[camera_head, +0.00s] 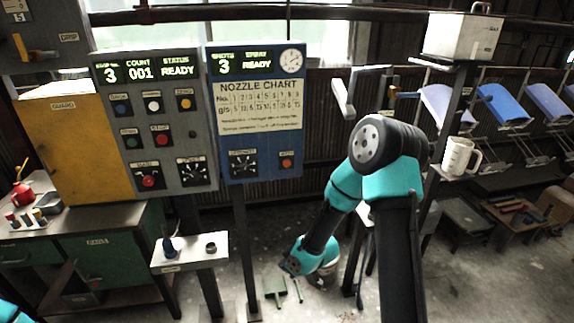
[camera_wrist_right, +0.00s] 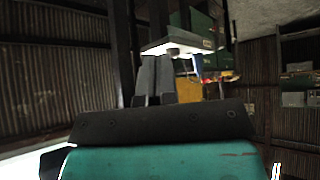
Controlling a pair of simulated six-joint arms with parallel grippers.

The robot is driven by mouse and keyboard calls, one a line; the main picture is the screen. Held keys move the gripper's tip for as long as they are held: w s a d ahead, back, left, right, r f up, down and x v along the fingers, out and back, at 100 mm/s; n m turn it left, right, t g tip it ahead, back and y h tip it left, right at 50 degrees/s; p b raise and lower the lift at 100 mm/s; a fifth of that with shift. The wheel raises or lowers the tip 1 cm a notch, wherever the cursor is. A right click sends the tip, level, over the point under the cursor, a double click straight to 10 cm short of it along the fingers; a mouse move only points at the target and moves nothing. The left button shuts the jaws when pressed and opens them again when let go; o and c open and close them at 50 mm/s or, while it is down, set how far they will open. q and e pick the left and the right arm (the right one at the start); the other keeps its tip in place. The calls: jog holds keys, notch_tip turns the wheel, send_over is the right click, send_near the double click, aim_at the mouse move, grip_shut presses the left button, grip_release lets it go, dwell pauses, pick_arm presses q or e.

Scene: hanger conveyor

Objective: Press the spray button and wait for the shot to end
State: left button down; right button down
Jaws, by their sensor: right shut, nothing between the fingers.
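The blue spray panel (camera_head: 229,190) stands centre-left in the head view, with a nozzle chart on it. Its display (camera_head: 255,63) reads 3 and READY. A red button (camera_head: 287,163) sits at its lower right, beside a dial (camera_head: 243,163); the label above the button is too small to read. My right arm bends down, with its wrist low and right of the panel post, away from the button. The right gripper fingers (camera_wrist_right: 152,80) are together and empty in the wrist view. I cannot make them out in the head view. My left gripper is not in view.
A grey control panel (camera_head: 179,121) stands left of the blue one, showing 3, 001 and READY. A small shelf (camera_head: 205,263) holds small items; a shelf underside (camera_wrist_right: 180,45) is above the fingers in the wrist view. A white mug (camera_head: 457,157) stands on the right.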

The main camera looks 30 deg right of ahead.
aim_at(287, 164)
jog(key=w+d+r+n+t, duration=0.1)
jog(key=w+d+r+n, duration=0.1)
jog(key=r, duration=0.6)
jog(key=w+d+r+n+t, duration=0.2)
jog(key=w+d+r+n, duration=0.1)
jog(key=r+n, duration=0.3)
jog(key=w+d+r+n+t, duration=0.2)
jog(key=w+d+r+n, duration=0.1)
jog(key=r, duration=0.7)
jog(key=shift+w+d+r+n+y, duration=0.2)
jog(key=shift+w+n+y, duration=0.25)
jog(key=shift+w, duration=0.3)
jog(key=shift+w, duration=0.15)
jog(key=shift+w+d, duration=0.4)
jog(key=shift+w, duration=0.95)
jog(key=shift+w+d, duration=0.4)
jog(key=shift+w, duration=1)
jog(key=shift+w+d, duration=0.4)
jog(key=shift+w, duration=0.95)
jog(key=shift+w+f, duration=0.1)
jog(key=shift+w, duration=0.05)
jog(key=shift+w+d, duration=0.15)
jog(key=shift+w, duration=0.1)
